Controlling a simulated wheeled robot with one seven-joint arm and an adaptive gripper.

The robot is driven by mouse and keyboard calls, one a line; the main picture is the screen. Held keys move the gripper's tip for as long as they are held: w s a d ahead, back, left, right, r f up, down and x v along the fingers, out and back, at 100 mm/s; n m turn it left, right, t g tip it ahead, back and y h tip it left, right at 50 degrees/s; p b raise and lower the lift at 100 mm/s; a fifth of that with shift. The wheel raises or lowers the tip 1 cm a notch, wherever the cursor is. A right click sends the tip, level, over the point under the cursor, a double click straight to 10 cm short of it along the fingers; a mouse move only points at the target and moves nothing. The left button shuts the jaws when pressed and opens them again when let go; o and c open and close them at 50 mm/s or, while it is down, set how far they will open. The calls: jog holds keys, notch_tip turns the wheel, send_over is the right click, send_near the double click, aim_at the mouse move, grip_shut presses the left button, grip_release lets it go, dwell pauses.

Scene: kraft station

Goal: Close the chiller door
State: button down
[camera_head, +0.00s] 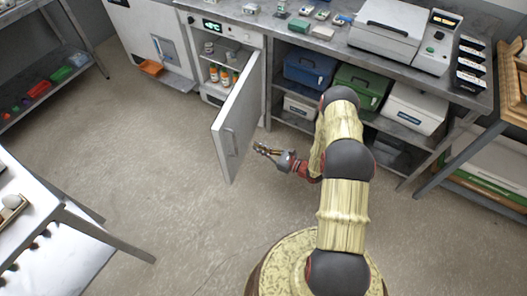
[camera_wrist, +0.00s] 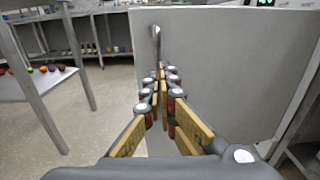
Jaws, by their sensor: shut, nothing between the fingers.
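The chiller (camera_head: 207,62) is a small cabinet under the counter with a green lit display and bottles on its shelves. Its grey-white door (camera_head: 237,118) stands wide open, swung out into the room, with a handle (camera_head: 229,142) on its outer face. In the wrist view the door (camera_wrist: 232,68) fills much of the picture, and its handle (camera_wrist: 156,42) is at the upper middle, beyond my fingertips. My gripper (camera_head: 260,149) is to the right of the door, close to its outer face. It is shut and empty; the wrist view also shows the fingers (camera_wrist: 160,80) together. Whether they touch the door is unclear.
A counter with shelves holding blue (camera_head: 309,68), green (camera_head: 361,86) and white (camera_head: 413,106) boxes stands at the right. A white table (camera_head: 28,215) is at the lower left. An orange tray (camera_head: 151,68) sits left of the chiller. The floor left of the door is clear.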

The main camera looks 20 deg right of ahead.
jog(key=b+x, duration=0.2)
jog(key=x, duration=0.6)
jog(key=shift+w+a, duration=0.2)
jog(key=shift+w, duration=0.05)
jog(key=shift+a, duration=0.1)
